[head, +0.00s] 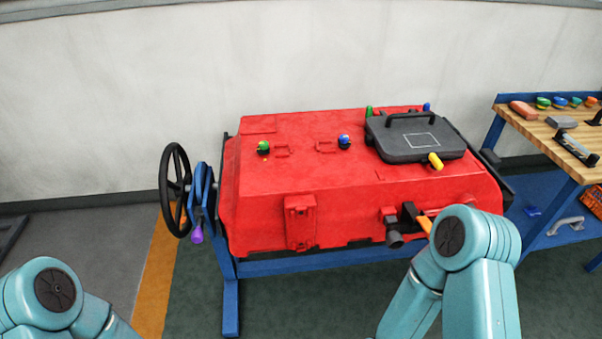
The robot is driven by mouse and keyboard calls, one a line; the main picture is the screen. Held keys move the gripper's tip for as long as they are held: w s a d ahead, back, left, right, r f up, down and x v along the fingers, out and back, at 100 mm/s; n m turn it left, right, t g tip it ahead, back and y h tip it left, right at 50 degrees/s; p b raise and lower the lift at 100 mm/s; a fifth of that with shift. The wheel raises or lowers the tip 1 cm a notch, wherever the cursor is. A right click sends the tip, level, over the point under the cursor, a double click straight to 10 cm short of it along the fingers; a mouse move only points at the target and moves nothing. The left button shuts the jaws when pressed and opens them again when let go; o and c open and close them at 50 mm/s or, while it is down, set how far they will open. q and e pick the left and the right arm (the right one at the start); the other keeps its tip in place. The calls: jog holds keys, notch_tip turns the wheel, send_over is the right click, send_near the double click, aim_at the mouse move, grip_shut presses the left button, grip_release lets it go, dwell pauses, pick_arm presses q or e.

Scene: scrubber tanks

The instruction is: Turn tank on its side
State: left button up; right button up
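The red tank (345,190) lies in a blue stand (300,266), its broad top face upward and tilted slightly toward me. On that face are a dark grey lid with a handle (415,140), a yellow knob (435,160) and small green and blue fittings. A black handwheel (174,190) stands at the stand's left end, beside a blue bracket and a purple knob (197,234). A dark outlet with an orange part sits low on the tank's front right, partly behind my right arm. Only upper links of both my arms show; neither gripper is in view.
A workbench (550,130) with a wooden top and several small tools stands at the right. An orange crate (592,205) is on its lower shelf. A pale wall is close behind the tank.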

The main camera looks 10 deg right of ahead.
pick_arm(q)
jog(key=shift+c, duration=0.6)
